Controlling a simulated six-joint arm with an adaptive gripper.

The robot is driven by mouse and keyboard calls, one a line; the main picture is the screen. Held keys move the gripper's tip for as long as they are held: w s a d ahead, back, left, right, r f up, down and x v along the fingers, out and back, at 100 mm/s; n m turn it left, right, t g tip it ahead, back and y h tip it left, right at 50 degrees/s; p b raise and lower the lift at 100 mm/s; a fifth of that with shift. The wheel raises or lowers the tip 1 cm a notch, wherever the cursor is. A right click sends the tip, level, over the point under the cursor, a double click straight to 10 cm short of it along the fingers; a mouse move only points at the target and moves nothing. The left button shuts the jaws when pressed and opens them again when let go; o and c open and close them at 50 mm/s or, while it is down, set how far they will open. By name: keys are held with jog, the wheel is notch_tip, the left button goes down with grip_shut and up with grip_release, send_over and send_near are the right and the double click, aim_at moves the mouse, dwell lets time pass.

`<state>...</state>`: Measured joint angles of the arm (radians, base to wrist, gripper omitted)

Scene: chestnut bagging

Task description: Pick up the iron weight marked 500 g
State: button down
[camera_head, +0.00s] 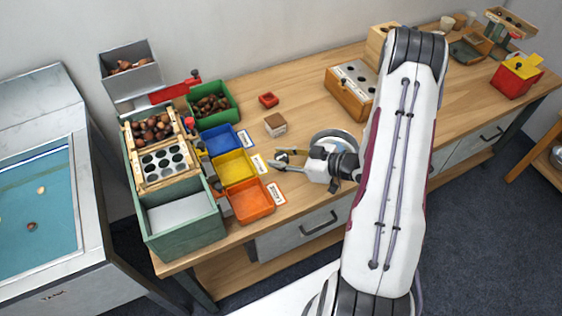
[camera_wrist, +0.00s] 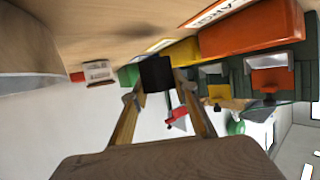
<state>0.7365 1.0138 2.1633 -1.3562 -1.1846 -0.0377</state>
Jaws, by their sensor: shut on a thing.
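My gripper (camera_head: 280,161) is low over the middle of the table, just right of the coloured trays, with its fingers pointing left. In the wrist view, my gripper (camera_wrist: 158,82) is shut on a small dark block, the iron weight (camera_wrist: 157,74), held between the fingertips. Its 500 g mark cannot be read from here. In the head view the weight is too small to tell clearly. I cannot tell whether it touches the table.
Blue (camera_head: 219,139), yellow (camera_head: 234,168) and orange (camera_head: 251,200) trays stand left of my gripper. A round metal dish (camera_head: 335,138) lies right behind it. A small wooden box (camera_head: 275,124), a red dish (camera_head: 268,99) and a wooden rack with wells (camera_head: 347,98) stand farther back.

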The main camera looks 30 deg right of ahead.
aim_at(281, 156)
jog(key=shift+r, duration=3.3)
jog(key=shift+w, duration=0.1)
